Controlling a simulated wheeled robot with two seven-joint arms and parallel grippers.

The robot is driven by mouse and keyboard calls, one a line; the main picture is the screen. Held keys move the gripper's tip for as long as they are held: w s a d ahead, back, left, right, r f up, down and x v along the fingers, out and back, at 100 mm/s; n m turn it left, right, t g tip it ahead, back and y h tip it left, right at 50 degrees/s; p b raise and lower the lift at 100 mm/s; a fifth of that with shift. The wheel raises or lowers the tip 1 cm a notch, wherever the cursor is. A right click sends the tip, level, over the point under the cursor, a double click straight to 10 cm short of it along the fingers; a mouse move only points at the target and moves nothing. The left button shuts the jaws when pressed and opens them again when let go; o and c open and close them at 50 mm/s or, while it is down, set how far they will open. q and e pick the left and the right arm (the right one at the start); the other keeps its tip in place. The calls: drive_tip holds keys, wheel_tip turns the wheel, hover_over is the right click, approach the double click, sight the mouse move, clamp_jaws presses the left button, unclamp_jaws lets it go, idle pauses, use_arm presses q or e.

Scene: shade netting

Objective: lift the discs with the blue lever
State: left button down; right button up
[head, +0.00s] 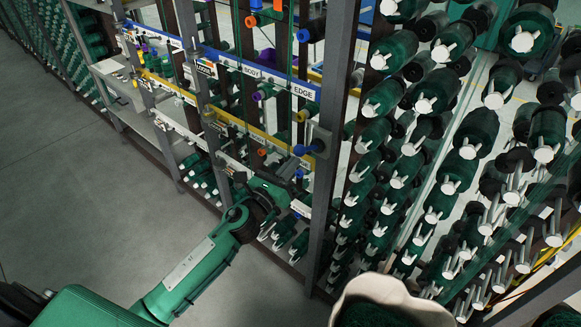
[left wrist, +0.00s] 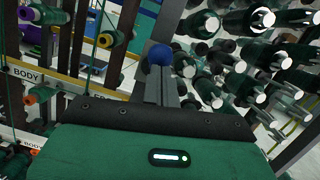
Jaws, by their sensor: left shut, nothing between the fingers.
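The blue lever (head: 304,149) has a round blue knob and sticks out from the grey post, below the EDGE label in the head view. My left gripper (head: 292,167) is just below and left of this knob, with its fingers shut and empty. In the left wrist view the blue knob (left wrist: 160,54) is straight ahead, beyond the tips of the shut fingers (left wrist: 161,75). I cannot tell whether the fingers touch the lever. I cannot pick out the discs for certain. My right gripper is not in view.
A second blue knob (head: 303,35) is higher up on the rack. A white EDGE label strip (head: 302,92) and a yellow rail (head: 262,137) cross the rack. The grey post (head: 333,130) stands right beside the lever. Green spools (head: 395,45) fill the right side. The grey floor (head: 90,190) at left is clear.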

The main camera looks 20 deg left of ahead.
use_arm(q)
drive_tip(key=shift+a+r, duration=0.1)
drive_tip(key=shift+r, duration=0.75)
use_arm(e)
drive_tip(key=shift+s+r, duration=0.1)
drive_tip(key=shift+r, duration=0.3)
use_arm(q)
drive_tip(key=shift+r+p, duration=0.1)
drive_tip(key=shift+p, duration=0.2)
